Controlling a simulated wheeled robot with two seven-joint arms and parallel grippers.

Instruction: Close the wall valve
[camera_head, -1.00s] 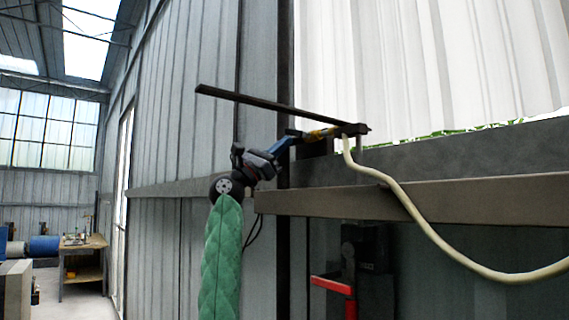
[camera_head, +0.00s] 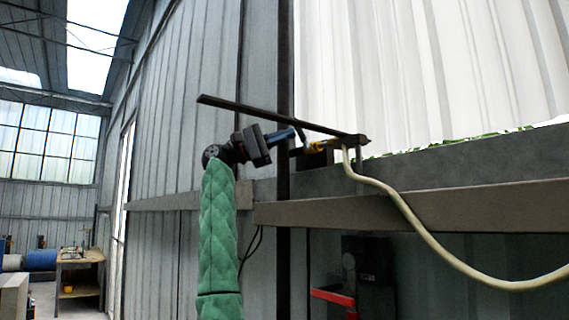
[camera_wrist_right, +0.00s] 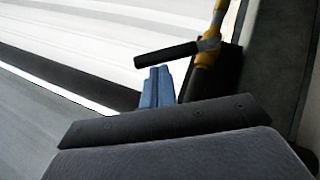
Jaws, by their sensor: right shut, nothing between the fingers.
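The wall valve has a yellow body (camera_head: 320,144) that sits by the wall ledge, near the upper end of a cream hose (camera_head: 402,206). In the right wrist view its yellow pipe (camera_wrist_right: 219,18) carries a short black lever (camera_wrist_right: 166,54) that sticks out to the left. My right gripper (camera_head: 299,132) has blue fingers and is just left of the valve. In the wrist view its shut, empty fingers (camera_wrist_right: 157,72) lie just below the lever in the picture; I cannot tell whether they touch it. My left gripper is not in view.
A long dark bar (camera_head: 262,113) slants above my right gripper. A grey wall rail (camera_head: 430,206) runs below the valve. A dark box with a red bar (camera_head: 333,297) is lower down. A workbench (camera_head: 80,258) stands far left.

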